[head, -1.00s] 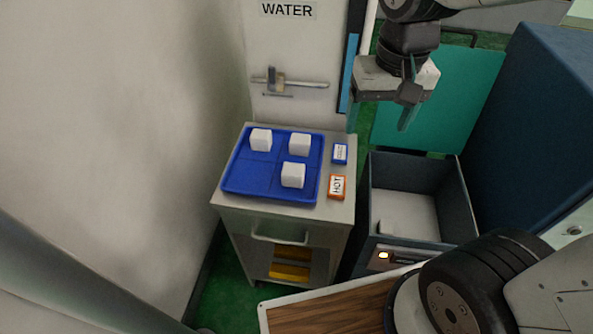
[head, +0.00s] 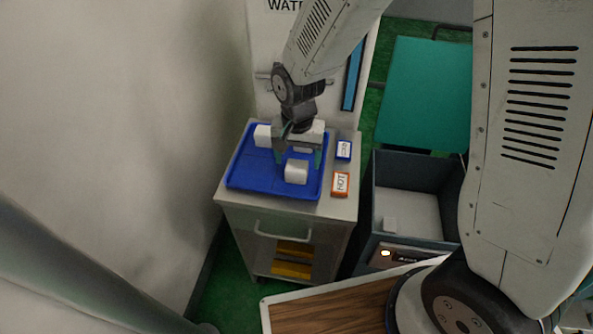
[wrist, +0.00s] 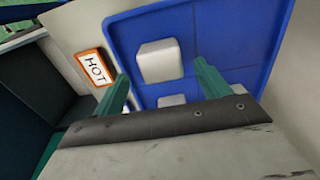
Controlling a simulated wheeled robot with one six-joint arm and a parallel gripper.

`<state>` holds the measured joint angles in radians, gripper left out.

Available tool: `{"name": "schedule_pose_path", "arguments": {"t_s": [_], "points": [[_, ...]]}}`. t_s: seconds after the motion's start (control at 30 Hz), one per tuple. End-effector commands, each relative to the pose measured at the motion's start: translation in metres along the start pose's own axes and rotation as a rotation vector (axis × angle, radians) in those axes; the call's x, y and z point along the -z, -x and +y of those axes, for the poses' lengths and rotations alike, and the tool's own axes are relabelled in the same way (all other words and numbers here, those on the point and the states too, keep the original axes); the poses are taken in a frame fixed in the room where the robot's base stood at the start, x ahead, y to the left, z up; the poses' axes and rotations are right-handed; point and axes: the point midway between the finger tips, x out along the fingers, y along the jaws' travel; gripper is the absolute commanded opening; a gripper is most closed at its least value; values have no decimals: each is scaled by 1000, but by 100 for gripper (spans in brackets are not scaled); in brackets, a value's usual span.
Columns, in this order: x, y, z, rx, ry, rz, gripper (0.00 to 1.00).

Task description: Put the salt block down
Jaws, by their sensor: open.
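Several white salt blocks are in view. On the blue tray (head: 240,180), one block (head: 263,135) sits at the far left and another (head: 297,170) at the near right. A third block (wrist: 172,100) shows low between my fingers in the wrist view, partly hidden by the gripper body. My gripper (head: 299,158) is open over the tray's far right part, fingers pointing down. The near right block also shows in the wrist view (wrist: 160,60), just beyond the fingertips. I cannot tell whether the fingers touch any block.
The tray sits on a grey cabinet (head: 340,207). An orange HOT card (head: 341,184) and a blue card (head: 344,150) lie right of the tray. The open dark bin (head: 440,172) stands right of the cabinet. A pale wall is close on the left.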

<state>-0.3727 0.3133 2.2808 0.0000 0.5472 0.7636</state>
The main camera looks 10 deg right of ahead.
Motion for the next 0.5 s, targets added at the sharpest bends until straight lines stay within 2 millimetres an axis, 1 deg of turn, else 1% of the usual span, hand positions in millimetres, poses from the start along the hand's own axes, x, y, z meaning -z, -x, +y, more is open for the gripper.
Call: {"name": "schedule_pose_path", "arguments": {"t_s": [0.1, 0.2, 0.33, 0.5], "points": [[-3, -20, -1, -4, 1, -4, 75], [-3, -34, -1, -3, 1, -3, 75], [-2, -42, -1, -1, 1, -1, 75], [-2, -43, -2, 0, 1, 0, 75]]}}
